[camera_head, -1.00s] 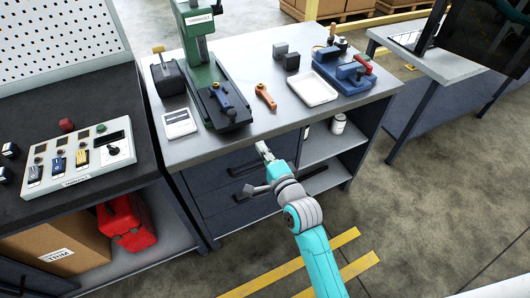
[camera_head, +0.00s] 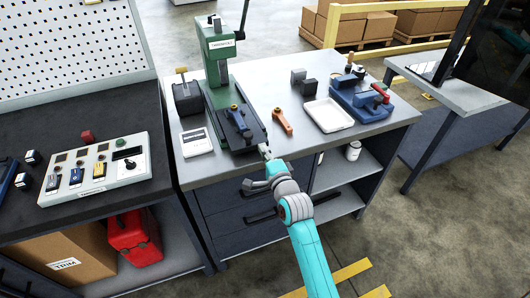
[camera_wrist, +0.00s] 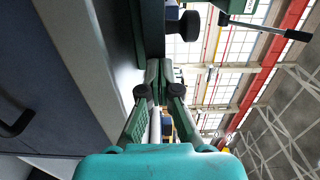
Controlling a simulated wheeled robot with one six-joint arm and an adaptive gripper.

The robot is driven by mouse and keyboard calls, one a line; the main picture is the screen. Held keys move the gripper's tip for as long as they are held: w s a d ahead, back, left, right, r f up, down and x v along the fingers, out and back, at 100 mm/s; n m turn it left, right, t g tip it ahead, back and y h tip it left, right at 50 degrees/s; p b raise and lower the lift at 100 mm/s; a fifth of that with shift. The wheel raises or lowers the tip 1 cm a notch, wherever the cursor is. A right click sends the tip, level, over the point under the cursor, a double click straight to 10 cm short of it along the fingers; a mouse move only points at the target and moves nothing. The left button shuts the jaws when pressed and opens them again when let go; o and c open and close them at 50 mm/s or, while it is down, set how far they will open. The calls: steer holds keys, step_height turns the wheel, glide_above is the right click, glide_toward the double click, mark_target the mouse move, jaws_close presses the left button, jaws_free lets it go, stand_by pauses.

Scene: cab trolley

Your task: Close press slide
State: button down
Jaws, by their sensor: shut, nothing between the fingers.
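The green press (camera_head: 222,65) stands on the grey workbench (camera_head: 300,75), its column rising at the back of a dark base. The press slide (camera_head: 240,122), a dark part with a blue handle and a knob, sits on the front of that base. My gripper (camera_head: 264,150) is shut and empty at the bench's front edge, just in front of the press base's near end. In the wrist view my gripper (camera_wrist: 161,68) points toward the dark underside of the press, with a dark round knob (camera_wrist: 188,26) beyond the fingertips. I cannot tell whether it touches anything.
An orange-brown lever (camera_head: 283,121), a white tray (camera_head: 327,115) and a blue vise (camera_head: 362,102) lie right of the press. A white scale-like box (camera_head: 196,142) is at its left. Drawers with black handles (camera_head: 258,187) are below the bench edge. A control panel (camera_head: 97,172) stands on the left bench.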

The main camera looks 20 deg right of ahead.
mark_target(259, 140)
steer(key=shift+w, duration=2.3)
